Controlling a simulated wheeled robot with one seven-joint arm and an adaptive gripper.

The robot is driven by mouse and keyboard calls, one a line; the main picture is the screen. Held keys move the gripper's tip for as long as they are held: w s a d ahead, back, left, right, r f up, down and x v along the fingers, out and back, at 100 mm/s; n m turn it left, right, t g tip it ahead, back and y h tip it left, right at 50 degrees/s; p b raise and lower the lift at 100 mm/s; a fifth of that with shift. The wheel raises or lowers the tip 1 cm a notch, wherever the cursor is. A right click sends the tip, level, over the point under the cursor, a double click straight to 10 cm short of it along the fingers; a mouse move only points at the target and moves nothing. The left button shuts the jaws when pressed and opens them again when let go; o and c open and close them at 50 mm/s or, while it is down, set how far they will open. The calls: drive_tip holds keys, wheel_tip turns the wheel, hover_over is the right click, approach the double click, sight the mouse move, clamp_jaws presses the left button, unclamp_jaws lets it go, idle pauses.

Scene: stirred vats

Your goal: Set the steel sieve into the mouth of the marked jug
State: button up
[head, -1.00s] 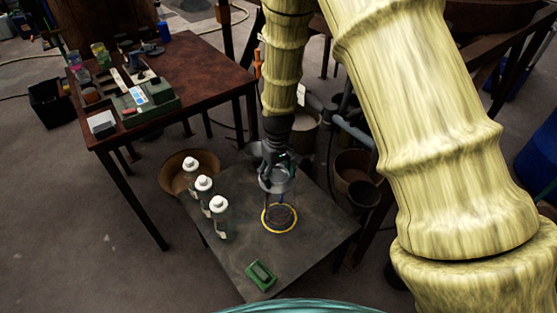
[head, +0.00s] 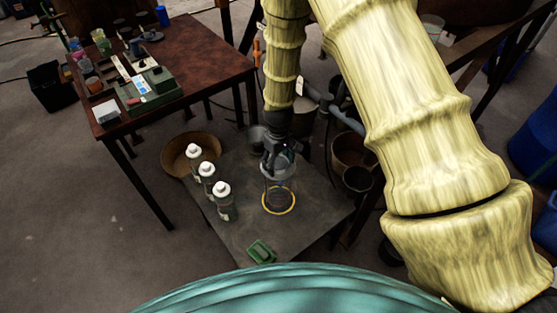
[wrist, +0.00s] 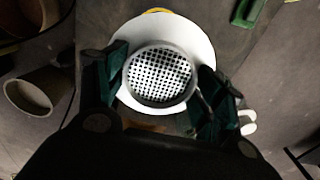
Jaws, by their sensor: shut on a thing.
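The steel sieve (wrist: 158,77), a round perforated disc in a grey rim, sits between the fingers of my gripper (wrist: 157,88) in the wrist view. My gripper is shut on it. In the head view, my gripper (head: 277,158) points down over the clear jug (head: 279,190), which stands on the low dark table with a yellow ring at its base. The sieve shows there as a grey round shape at the jug's top. A pale disc surrounds the sieve in the wrist view. I cannot tell whether the sieve is seated in the mouth or just above it.
Several white-capped bottles (head: 208,180) stand close to the left of the jug. A green object (head: 262,252) lies at the table's (head: 236,240) front. A brown bowl (head: 176,158) is behind the bottles. Pots (head: 350,150) stand to the right.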

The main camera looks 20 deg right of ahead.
sight(278, 165)
drive_tip(key=shift+f+b, duration=1.35)
drive_tip(key=shift+f, duration=1.5)
drive_tip(key=shift+f, duration=1.3)
idle(0.8)
drive_tip(key=o, duration=1.2)
drive_tip(key=shift+r, duration=6)
drive_tip(key=shift+f, duration=0.1)
